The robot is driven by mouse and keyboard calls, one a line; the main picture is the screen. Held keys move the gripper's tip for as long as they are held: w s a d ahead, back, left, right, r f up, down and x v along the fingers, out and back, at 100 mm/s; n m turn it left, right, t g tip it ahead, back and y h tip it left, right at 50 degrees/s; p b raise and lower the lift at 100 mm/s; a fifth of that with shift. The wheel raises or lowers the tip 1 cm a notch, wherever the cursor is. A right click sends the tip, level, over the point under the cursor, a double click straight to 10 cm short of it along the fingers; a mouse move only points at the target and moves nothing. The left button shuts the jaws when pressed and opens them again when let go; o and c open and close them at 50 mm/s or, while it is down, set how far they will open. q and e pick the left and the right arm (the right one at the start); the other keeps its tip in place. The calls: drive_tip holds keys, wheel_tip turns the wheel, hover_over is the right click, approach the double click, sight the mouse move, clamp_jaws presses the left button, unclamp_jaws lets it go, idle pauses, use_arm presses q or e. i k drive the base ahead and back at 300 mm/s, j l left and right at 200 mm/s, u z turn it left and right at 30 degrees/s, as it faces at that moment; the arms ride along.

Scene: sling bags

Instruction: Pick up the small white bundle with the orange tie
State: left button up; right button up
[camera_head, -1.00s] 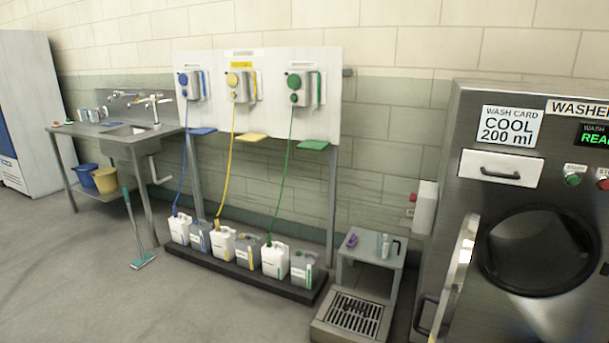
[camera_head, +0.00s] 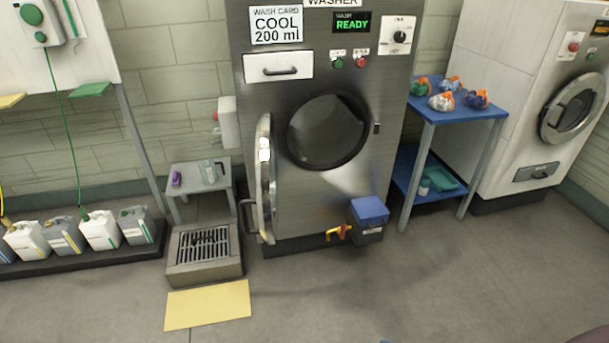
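Several small bundles sit on the blue top of a side table (camera_head: 488,112) right of the washer. A white bundle with an orange tie (camera_head: 440,103) is at the front left of the group. Behind it is a pale, bluish-white bundle (camera_head: 451,83) with some orange on it. A green bundle (camera_head: 418,88) with orange is at the left, and a dark blue-purple bundle (camera_head: 477,99) with orange is at the right. The bundles look close together; I cannot tell which touch. Neither of my grippers is in view.
The washer (camera_head: 258,135) has its door (camera_head: 265,175) swung open. A blue box (camera_head: 369,215) stands at its foot. A yellow mat (camera_head: 208,305) and a floor grate (camera_head: 204,250) lie left. The floor before the table is clear. A white machine (camera_head: 520,90) stands right.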

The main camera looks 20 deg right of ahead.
sight(444, 102)
drive_tip(key=i+j+z, duration=0.15)
drive_tip(key=z, duration=0.35)
drive_tip(key=i+j+z, duration=0.1)
drive_tip(key=j+z, duration=0.25)
drive_tip(key=z, duration=0.15)
drive_tip(key=j+z, duration=0.35)
drive_tip(key=j, duration=0.85)
drive_tip(key=i+j, duration=0.1)
drive_tip(key=j, duration=0.3)
drive_tip(key=i+l+u, duration=0.15)
drive_tip(key=l+u, duration=0.25)
drive_tip(key=i+l+u, duration=0.1)
drive_tip(key=l+u, duration=0.15)
drive_tip(key=u, duration=0.2)
drive_tip(key=i+l+u, duration=0.1)
drive_tip(key=l+u, duration=0.35)
drive_tip(key=l, duration=1.25)
